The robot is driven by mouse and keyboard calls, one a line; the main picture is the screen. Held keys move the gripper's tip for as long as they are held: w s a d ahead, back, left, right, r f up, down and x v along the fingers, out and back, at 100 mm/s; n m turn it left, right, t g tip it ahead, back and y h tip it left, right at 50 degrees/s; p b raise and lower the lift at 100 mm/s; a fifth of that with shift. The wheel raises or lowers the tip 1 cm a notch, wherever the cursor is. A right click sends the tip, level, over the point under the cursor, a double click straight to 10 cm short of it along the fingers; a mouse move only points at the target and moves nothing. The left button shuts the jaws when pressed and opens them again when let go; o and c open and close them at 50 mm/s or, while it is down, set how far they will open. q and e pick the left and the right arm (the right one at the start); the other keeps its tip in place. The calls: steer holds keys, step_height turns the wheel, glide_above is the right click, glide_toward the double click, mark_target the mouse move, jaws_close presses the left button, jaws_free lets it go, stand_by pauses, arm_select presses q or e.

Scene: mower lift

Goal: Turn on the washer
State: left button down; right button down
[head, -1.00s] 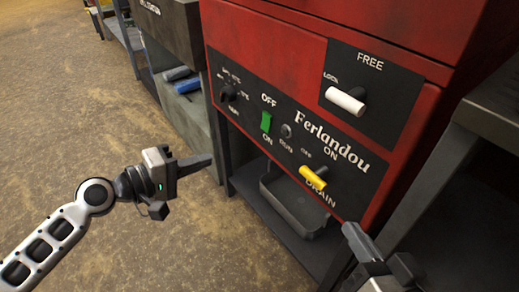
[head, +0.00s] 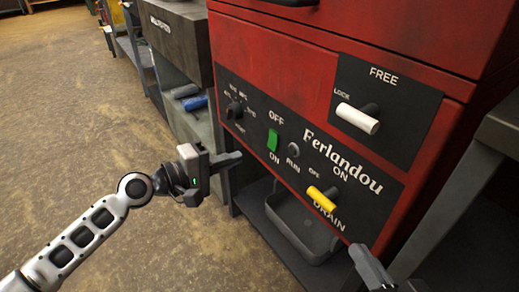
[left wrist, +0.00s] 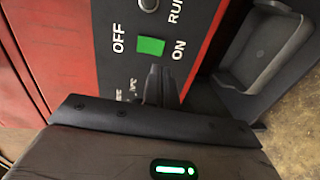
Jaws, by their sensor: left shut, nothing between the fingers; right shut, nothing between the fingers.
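The red washer (head: 290,52) stands at centre right with a black control panel marked "Ferlandou". Its green power switch (head: 273,139) sits between the words OFF and ON; it also shows in the left wrist view (left wrist: 151,46). My left gripper (head: 236,158) is shut and empty, just left of and below the switch in the head view. In the left wrist view its fingertips (left wrist: 158,72) point at the panel close to the switch; I cannot tell whether they touch. My right gripper (head: 362,258) is shut and empty at the lower right edge, below the panel, partly cut off.
The panel also has a black dial (head: 235,110), a yellow drain lever (head: 321,199) and a white lock handle (head: 357,118). A grey tray (head: 297,226) sits on the shelf below. A grey table (head: 500,125) stands close at right. Floor at left is clear.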

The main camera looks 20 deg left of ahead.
mark_target(271, 147)
arm_select(q)
steer(key=x, duration=0.6)
steer(key=shift+w+d+b, duration=0.15)
steer(key=shift+b, duration=0.15)
steer(key=shift+w+d+f, duration=0.1)
steer(key=shift+w+d, duration=0.25)
steer(key=shift+w, duration=0.2)
arm_select(e)
steer(key=shift+a, duration=0.1)
